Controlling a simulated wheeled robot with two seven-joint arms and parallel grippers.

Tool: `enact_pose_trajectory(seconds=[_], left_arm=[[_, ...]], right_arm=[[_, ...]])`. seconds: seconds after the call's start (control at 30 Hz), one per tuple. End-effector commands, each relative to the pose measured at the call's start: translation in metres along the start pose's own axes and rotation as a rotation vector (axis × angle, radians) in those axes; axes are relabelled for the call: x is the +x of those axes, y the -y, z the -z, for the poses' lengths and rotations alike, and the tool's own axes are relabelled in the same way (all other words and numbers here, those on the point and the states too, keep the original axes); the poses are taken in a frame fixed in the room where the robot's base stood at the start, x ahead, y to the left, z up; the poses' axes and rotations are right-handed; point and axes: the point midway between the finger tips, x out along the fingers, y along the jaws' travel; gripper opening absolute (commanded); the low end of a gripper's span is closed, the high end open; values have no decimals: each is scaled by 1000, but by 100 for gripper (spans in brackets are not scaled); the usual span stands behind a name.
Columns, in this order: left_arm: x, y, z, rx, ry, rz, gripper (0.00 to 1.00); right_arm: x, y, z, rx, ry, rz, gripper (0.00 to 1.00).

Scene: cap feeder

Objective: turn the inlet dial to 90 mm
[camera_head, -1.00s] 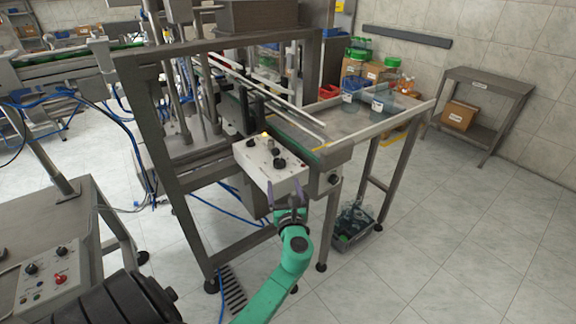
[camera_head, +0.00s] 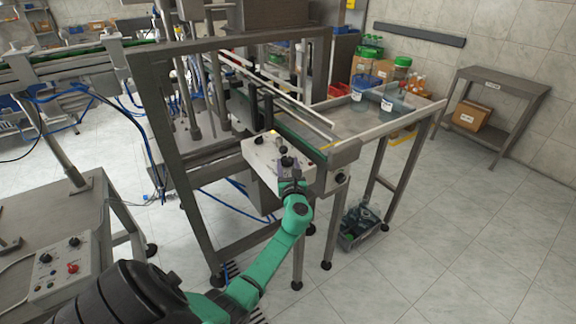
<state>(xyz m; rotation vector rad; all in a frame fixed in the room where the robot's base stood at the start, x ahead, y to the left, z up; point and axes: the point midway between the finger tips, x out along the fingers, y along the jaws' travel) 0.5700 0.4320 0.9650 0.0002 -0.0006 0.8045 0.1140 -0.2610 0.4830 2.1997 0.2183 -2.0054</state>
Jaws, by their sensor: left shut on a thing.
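The control box (camera_head: 262,163) is pale with dark knobs, mounted on the front of the conveyor frame. One small black knob (camera_head: 258,140) sits on its upper left, another black knob (camera_head: 283,150) nearer its right side, and a yellow-orange lamp (camera_head: 273,133) at its back edge. My left gripper (camera_head: 288,163), on the green arm, reaches the lower right of the box face and is shut on a dark dial there. The fingers mostly hide this dial. Its scale, pointer and any label are too small to read. My right gripper is not in view.
The conveyor frame's post (camera_head: 172,170) stands left of the box, and a metal table (camera_head: 360,122) with clear bottles extends right. A crate (camera_head: 362,225) sits on the floor below. Another panel (camera_head: 60,268) with knobs is at lower left.

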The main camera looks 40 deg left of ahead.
Motion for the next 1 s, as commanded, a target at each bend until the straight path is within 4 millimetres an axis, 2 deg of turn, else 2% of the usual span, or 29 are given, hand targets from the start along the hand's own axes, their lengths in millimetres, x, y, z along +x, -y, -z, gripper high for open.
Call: enact_pose_trajectory(seconds=[0.27,0.57,0.77,1.0], left_arm=[[0,-2,1,3,0,47,0],[0,-6,4,7,1,231,0],[1,-10,9,7,1,392,0],[3,-12,11,12,1,560,0]], right_arm=[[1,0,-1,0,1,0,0],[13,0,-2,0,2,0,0],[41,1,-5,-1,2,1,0],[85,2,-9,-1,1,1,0]])
